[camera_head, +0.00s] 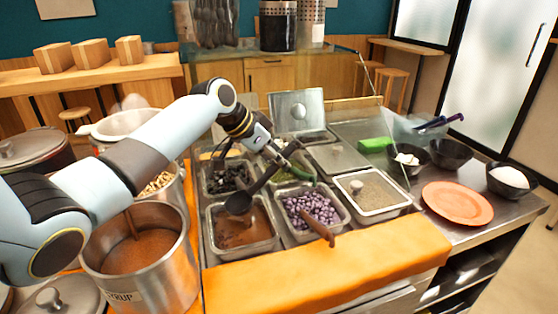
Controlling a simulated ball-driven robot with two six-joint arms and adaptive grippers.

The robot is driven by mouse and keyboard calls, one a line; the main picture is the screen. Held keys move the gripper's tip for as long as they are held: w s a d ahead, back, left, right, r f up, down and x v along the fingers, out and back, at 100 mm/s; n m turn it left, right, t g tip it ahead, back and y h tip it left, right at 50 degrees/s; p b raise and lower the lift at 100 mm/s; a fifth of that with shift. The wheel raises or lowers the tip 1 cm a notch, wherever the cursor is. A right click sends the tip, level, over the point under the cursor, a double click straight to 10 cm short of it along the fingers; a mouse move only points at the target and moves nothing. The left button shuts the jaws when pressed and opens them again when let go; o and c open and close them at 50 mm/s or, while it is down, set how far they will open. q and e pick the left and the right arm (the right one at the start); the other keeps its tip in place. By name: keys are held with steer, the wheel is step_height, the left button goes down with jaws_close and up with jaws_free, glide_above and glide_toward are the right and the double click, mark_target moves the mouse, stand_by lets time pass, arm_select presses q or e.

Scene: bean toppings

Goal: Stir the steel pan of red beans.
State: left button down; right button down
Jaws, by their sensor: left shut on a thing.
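The steel pan of red beans (270,243) stands in the front left of the counter's inset pans, filled with a smooth reddish-brown mass. My left gripper (283,163) is above the pans behind it, shut on the handle of a dark ladle (239,203). The ladle slants down to the left, and its round bowl is over the back of the red bean pan. I cannot tell whether the bowl touches the beans. My right gripper is not in view.
A pan of purple cubes (311,207) with a brown-handled spoon (318,228) sits to the right. A large syrup pot (140,258) stands at left under my arm. A pink plate (457,203) and dark bowls are at right. The orange front ledge (330,268) is clear.

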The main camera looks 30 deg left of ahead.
mark_target(268, 177)
arm_select(q)
steer(key=f+b, duration=0.6)
steer(key=shift+s+a+f, duration=0.15)
steer(key=shift+s+f, duration=0.05)
steer(key=shift+s, duration=0.1)
steer(key=shift+b+x, duration=0.4)
steer(key=shift+x, duration=0.4)
steer(key=shift+w+d+f+g+y, duration=0.2)
steer(key=shift+w+f+g+y, duration=0.1)
steer(key=shift+f+g, duration=0.25)
steer(key=shift+g, duration=0.15)
